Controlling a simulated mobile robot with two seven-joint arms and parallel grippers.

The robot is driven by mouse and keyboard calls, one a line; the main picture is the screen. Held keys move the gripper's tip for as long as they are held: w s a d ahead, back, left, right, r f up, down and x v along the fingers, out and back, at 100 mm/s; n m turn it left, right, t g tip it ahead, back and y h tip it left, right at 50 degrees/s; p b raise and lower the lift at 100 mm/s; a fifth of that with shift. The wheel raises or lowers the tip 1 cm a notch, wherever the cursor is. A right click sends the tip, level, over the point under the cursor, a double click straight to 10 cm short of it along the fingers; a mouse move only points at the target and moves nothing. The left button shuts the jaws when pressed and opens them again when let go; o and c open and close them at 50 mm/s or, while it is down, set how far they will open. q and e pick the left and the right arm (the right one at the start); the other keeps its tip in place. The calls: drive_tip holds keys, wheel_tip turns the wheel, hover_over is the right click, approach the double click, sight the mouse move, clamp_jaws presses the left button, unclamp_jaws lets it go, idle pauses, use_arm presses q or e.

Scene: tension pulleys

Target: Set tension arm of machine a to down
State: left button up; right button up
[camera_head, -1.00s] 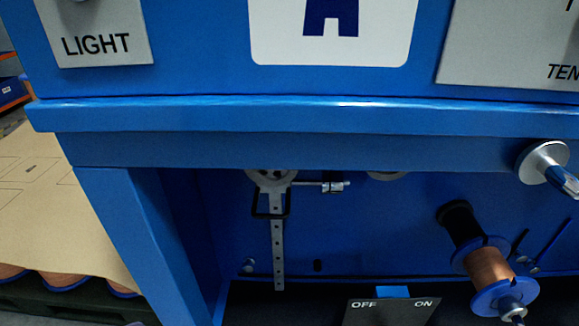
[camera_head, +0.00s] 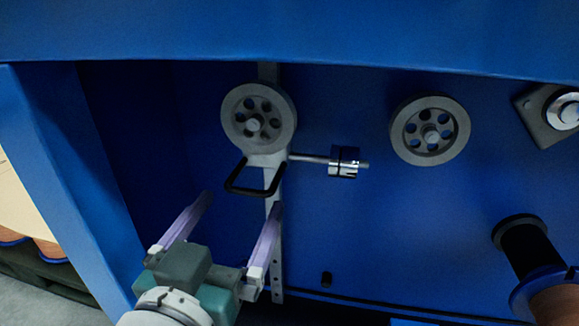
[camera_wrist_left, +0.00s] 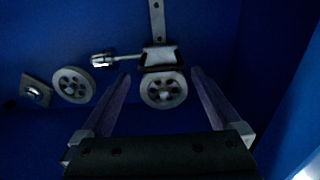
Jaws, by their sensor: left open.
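The tension arm of the machine carries a grey spoked pulley (camera_head: 258,118) with a black loop handle (camera_head: 233,178) below it. A short rod with a shiny cylindrical weight (camera_head: 343,162) sticks out to the right. The assembly sits on a vertical perforated bar (camera_head: 277,262). My left gripper (camera_head: 240,202) is open and empty, just below the handle, its fingers pointing up toward it. In the left wrist view the assembly appears inverted, with the pulley (camera_wrist_left: 163,90) between the open fingers and the weight (camera_wrist_left: 102,59) at left. Contact with the handle cannot be told.
A second grey pulley (camera_head: 430,130) is fixed to the blue back panel at right. A bracket (camera_head: 560,112) and a copper spool (camera_head: 555,302) are farther right. A blue frame post (camera_head: 75,180) stands left of my gripper, and a blue beam (camera_head: 300,38) crosses above.

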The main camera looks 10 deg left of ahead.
sight(247, 194)
use_arm(q)
drive_tip(key=shift+w+d+b, duration=0.1)
drive_tip(key=shift+w+b, duration=0.5)
drive_tip(key=shift+w, duration=1.6)
clamp_jaws()
